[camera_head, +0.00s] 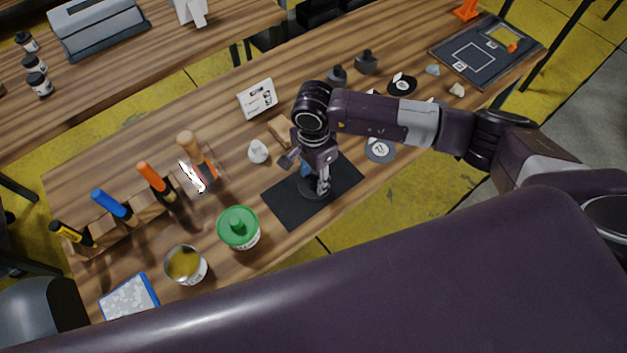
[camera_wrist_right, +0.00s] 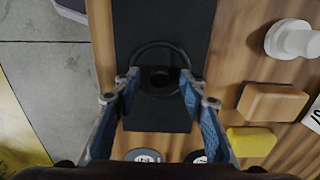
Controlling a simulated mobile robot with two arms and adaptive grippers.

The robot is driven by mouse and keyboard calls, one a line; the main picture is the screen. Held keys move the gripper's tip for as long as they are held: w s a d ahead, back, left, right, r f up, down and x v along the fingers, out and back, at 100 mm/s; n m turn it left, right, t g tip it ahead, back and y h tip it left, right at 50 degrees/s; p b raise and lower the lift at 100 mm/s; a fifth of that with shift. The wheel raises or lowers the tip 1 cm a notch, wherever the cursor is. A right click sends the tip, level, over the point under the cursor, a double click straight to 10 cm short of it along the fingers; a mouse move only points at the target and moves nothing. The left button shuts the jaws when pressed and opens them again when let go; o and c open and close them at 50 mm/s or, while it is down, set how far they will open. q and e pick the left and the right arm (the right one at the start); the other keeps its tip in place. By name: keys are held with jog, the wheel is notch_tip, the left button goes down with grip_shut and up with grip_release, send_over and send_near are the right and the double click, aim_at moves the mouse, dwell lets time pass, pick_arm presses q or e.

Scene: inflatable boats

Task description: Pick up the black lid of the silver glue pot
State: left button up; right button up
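The silver glue pot (camera_head: 186,266) stands uncovered near the table's front edge, with amber glue inside. A round black lid (camera_wrist_right: 160,57) lies on a black mat (camera_wrist_right: 192,28); its knob is in the middle of the right wrist view. In the head view, the lid (camera_head: 314,194) is partly hidden under my right gripper (camera_head: 316,186) on the mat (camera_head: 345,176). My right gripper (camera_wrist_right: 159,84) points down at the lid. Its fingers are apart on either side of the knob, with a gap around it. My left gripper is not in view.
A green-lidded pot (camera_head: 238,228) stands between the silver pot and the mat. A wooden rack with several handled tools (camera_head: 155,180) is at the left. A tan block (camera_wrist_right: 272,102) and a yellow block (camera_wrist_right: 250,141) lie beside the mat.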

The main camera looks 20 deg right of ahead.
jog(key=c, duration=1)
